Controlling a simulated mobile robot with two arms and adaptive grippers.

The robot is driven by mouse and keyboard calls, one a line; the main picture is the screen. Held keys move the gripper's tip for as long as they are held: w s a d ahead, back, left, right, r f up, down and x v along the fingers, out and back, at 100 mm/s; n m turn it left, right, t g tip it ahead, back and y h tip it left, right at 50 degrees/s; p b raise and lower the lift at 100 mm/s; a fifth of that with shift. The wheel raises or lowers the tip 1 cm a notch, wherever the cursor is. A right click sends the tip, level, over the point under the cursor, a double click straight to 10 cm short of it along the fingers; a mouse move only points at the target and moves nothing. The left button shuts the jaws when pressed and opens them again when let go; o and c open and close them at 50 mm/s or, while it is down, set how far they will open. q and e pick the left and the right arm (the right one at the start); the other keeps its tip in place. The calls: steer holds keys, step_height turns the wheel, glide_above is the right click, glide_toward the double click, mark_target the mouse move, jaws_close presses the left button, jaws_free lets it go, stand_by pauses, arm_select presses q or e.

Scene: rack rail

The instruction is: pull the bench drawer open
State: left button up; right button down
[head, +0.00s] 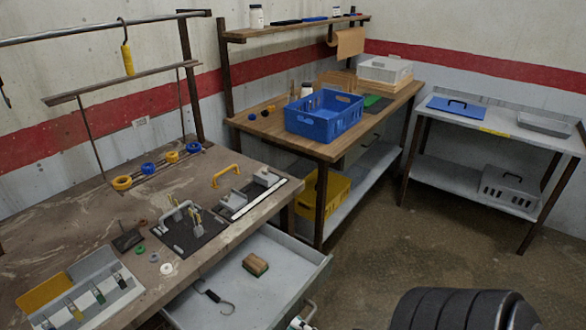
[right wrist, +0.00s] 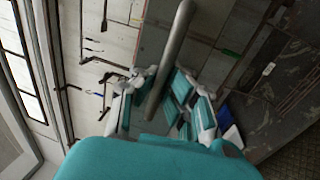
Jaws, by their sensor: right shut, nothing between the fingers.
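The bench drawer (head: 215,290) stands open under the brown workbench, pulled out toward the lower right. Its grey interior holds a brown block and a dark hook. A piece of grey handle (head: 311,308) shows at its front, mostly cut off by the picture edge. My right gripper (head: 299,323) shows only as a small tip beside that handle. In the right wrist view my right gripper (right wrist: 165,105), with teal and grey fingers, is shut with nothing gripped. A grey bar (right wrist: 172,50) runs by the fingers; I cannot tell whether they touch. My left gripper is out of view.
The workbench (head: 45,225) carries a tray, tool mat, coloured rings and a yellow handle. A wooden table (head: 262,127) with a blue crate (head: 335,122) stands behind, and a grey table (head: 545,137) at right. The floor (head: 400,250) between is clear.

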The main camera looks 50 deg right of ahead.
steer(key=c, duration=2)
jaws_free()
steer(key=shift+f, duration=0.1)
steer(key=o, duration=0.6)
steer(key=v, duration=1.2)
